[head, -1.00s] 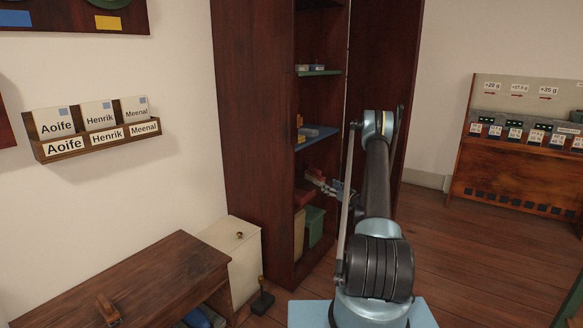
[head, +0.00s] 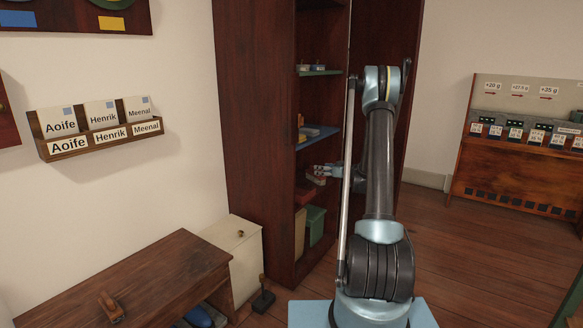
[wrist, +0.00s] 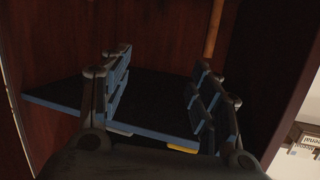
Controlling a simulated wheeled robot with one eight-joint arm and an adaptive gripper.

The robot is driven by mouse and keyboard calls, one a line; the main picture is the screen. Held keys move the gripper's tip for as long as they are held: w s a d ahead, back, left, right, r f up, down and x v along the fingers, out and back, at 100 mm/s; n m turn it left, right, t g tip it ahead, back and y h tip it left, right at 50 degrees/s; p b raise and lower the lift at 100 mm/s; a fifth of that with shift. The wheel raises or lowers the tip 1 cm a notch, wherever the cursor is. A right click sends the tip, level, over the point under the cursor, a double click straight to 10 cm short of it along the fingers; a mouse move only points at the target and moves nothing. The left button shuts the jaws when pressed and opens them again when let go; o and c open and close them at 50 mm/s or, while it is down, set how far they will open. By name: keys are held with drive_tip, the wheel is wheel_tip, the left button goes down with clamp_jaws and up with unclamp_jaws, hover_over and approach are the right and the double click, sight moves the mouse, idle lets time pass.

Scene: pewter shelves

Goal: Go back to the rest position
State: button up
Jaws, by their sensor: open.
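My gripper (head: 324,170) is at the front opening of the tall dark-red cabinet (head: 250,130) in the head view, partly hidden behind my own arm. In the wrist view my gripper (wrist: 160,105) has its two blue-padded fingers wide apart, with nothing held between them. A blue shelf (wrist: 60,95) lies beyond and between the fingers in the wrist view. The same blue shelf (head: 322,133) shows in the head view, a little above my gripper.
A red shelf (head: 304,194) with a small box sits below the gripper, and a green bin (head: 315,226) stands lower. The cabinet's open door (head: 412,60) is behind my arm. A wooden bench (head: 150,270) is at left. Floor at right (head: 480,260) is clear.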

drive_tip(key=s+a+r+m+g+h, duration=0.15)
drive_tip(key=s+r, duration=0.25)
drive_tip(key=s, duration=0.6)
drive_tip(key=s+a+r+g+h, duration=0.1)
drive_tip(key=s+a+r+g, duration=0.15)
drive_tip(key=s+r, duration=0.45)
drive_tip(key=s+a+r+m+g+h, duration=0.1)
drive_tip(key=s+a+r+g, duration=0.1)
drive_tip(key=s, duration=1)
drive_tip(key=s+d+f+m+g+h, duration=0.1)
drive_tip(key=s+d+f+h, duration=0.1)
drive_tip(key=s, duration=0.9)
drive_tip(key=s+d+f+m+g+h, duration=0.1)
drive_tip(key=s+d+f+h, duration=0.1)
drive_tip(key=s, duration=1)
drive_tip(key=s+d+f+m+g+h, duration=0.1)
drive_tip(key=s+d+f, duration=0.3)
drive_tip(key=s, duration=0.7)
drive_tip(key=shift+s+d+f+m+g+h, duration=0.25)
drive_tip(key=shift+f+m+g+h, duration=0.05)
drive_tip(key=shift+f+m+h, duration=0.3)
